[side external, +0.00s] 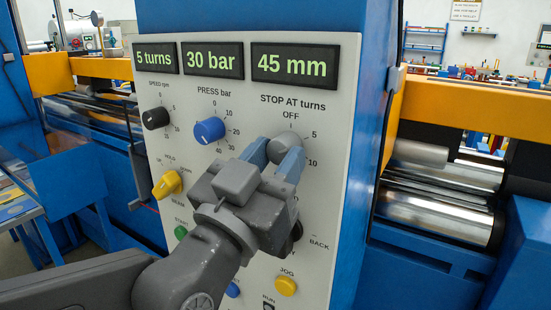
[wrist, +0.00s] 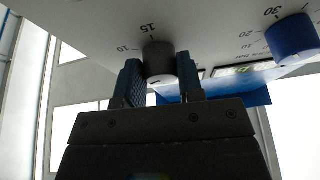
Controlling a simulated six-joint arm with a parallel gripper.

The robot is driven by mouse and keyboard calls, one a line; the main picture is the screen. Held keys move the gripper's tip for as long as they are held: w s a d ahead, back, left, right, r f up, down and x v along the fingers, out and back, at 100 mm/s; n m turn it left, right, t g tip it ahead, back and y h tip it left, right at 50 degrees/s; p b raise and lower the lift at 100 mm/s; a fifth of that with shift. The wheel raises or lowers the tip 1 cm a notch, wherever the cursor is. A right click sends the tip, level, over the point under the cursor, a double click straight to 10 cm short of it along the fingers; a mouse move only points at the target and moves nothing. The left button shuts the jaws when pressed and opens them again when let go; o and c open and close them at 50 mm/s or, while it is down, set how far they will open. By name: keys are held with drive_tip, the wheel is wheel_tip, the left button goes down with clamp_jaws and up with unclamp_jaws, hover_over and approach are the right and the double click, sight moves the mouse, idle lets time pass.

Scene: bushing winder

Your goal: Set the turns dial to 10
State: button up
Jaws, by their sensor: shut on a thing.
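The turns dial is a round grey knob (side external: 287,147) under the label "STOP AT turns", with OFF, 5 and 10 showing around it. My gripper (side external: 275,158) is shut on this knob, with one blue-grey finger on each side. In the wrist view the knob (wrist: 159,58) sits between the two fingers (wrist: 160,80), near the printed 15 and 10. I cannot make out where its pointer stands. The turns display (side external: 155,58) reads "5 turns". The lower part of the dial's scale is hidden behind my gripper.
The blue PRESS knob (side external: 209,130) is just left of my gripper. A black SPEED knob (side external: 156,118) and a yellow selector (side external: 167,184) are farther left. A yellow JOG button (side external: 286,286) is below. Other displays read "30 bar" (side external: 212,60) and "45 mm" (side external: 290,62).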

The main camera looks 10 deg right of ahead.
drive_tip(key=shift+m, duration=0.5)
drive_tip(key=m+g+h, duration=0.1)
drive_tip(key=m, duration=0.2)
drive_tip(key=m+g+h, duration=0.1)
drive_tip(key=m+g, duration=0.1)
drive_tip(key=m, duration=0.2)
drive_tip(key=shift+w+a+r, duration=0.15)
drive_tip(key=shift+w, duration=0.05)
drive_tip(key=m+g, duration=0.2)
drive_tip(key=m, duration=0.2)
drive_tip(key=m+g, duration=0.1)
drive_tip(key=m, duration=0.3)
drive_tip(key=shift+a+r+g+h, duration=0.1)
drive_tip(key=shift+g+h, duration=0.2)
drive_tip(key=shift+g, duration=0.1)
drive_tip(key=o, duration=0.9)
